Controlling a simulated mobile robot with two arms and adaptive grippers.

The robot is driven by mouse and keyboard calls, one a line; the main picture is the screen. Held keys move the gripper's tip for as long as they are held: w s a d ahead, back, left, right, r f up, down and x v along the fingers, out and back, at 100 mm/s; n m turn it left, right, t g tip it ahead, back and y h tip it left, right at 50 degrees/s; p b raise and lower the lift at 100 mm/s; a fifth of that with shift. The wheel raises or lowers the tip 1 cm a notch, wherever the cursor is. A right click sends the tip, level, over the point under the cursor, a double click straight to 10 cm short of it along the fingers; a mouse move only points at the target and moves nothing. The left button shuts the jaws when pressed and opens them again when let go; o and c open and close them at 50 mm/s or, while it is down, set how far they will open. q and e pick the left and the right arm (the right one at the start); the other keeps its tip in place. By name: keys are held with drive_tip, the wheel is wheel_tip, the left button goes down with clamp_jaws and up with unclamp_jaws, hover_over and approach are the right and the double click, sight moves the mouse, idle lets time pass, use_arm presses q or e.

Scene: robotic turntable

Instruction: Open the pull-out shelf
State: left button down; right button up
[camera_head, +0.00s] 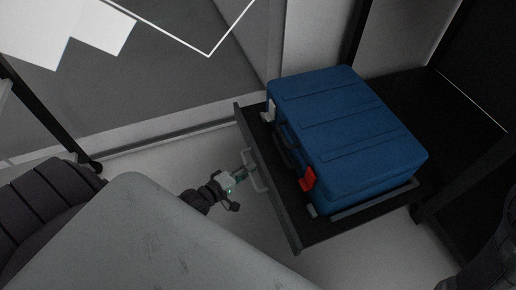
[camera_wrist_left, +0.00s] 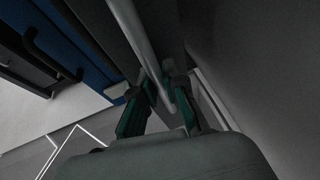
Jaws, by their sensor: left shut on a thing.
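The pull-out shelf (camera_head: 345,232) is a dark tray standing out from a black frame, with a blue case on it. Its front panel (camera_head: 268,182) faces left and carries a pale bar handle (camera_head: 254,172). My left gripper (camera_head: 242,176) is at this handle. In the left wrist view the gripper fingers (camera_wrist_left: 160,100) are on both sides of the handle bar (camera_wrist_left: 135,35), shut on it. The fingers' exact contact is partly dark. My right gripper is not seen.
The blue case (camera_head: 345,130) has a dark handle and a red latch (camera_head: 308,179). A black frame (camera_head: 465,165) stands at the right and back. A grey rounded surface fills the lower left.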

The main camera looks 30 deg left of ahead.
use_arm(q)
drive_tip(key=shift+s+a+f, duration=0.1)
drive_tip(key=shift+s+a, duration=0.15)
drive_tip(key=shift+s, duration=0.3)
drive_tip(key=c, duration=1.5)
unclamp_jaws()
drive_tip(key=v, duration=1.2)
